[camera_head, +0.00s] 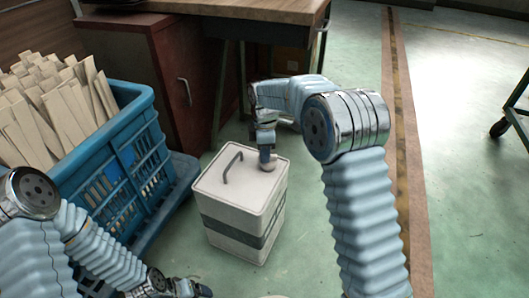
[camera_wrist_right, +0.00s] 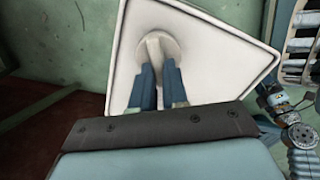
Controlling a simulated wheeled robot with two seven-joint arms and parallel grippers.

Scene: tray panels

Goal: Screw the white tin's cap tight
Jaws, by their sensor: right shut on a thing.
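The white tin (camera_head: 222,197) is a square canister with a dark grey band and a dark bar handle (camera_head: 231,167) on its top. It stands upright on the floor. Its round cap (camera_head: 269,166) sits at the right part of the top. My right gripper (camera_head: 267,154) points down at the cap. In the right wrist view, its blue fingers (camera_wrist_right: 160,78) are shut on the raised grip of the cap (camera_wrist_right: 172,46). The cap looks seated on the top; its thread is hidden. My left gripper (camera_head: 195,289) is low at the bottom edge, apart from the tin; its jaws are unclear.
A blue crate (camera_head: 128,165) full of pale wooden slats (camera_head: 55,105) stands left of the tin. A wooden-topped desk (camera_head: 215,8) with a dark red cabinet (camera_head: 150,75) is behind. Green floor (camera_head: 450,130) is free at right, past a brown floor strip (camera_head: 402,110).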

